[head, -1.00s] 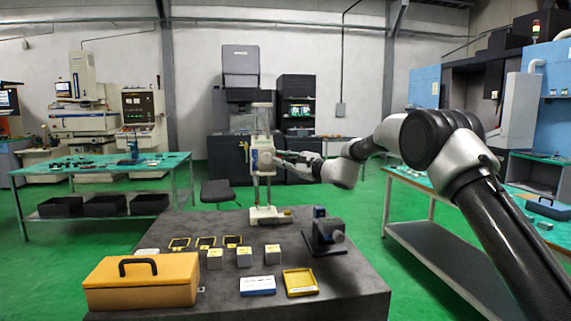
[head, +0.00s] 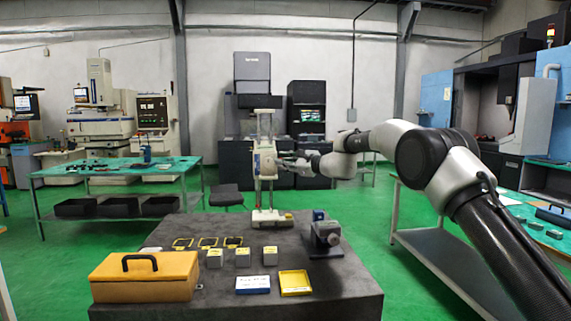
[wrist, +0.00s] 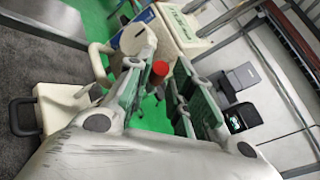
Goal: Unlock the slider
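A white measuring stand (head: 265,216) with an upright column stands at the back of the dark granite table. Its white slider body (head: 264,162) sits partway up the column. My gripper (head: 284,162) reaches it from the right in the head view. In the wrist view my gripper (wrist: 161,82) is open, its green-grey fingers apart on either side of a red knob (wrist: 159,69). I cannot tell whether either finger touches the knob. The pale slider body (wrist: 176,30) is beyond the fingers, with a round white part (wrist: 137,38) beside it.
The granite table (head: 210,290) also carries a yellow toolbox (head: 145,277), several small blocks, a yellow tray (head: 295,283), a blue-white box (head: 253,285) and a dark fixture (head: 325,238). Green-topped benches stand left (head: 115,172) and right. Green floor lies open around the table.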

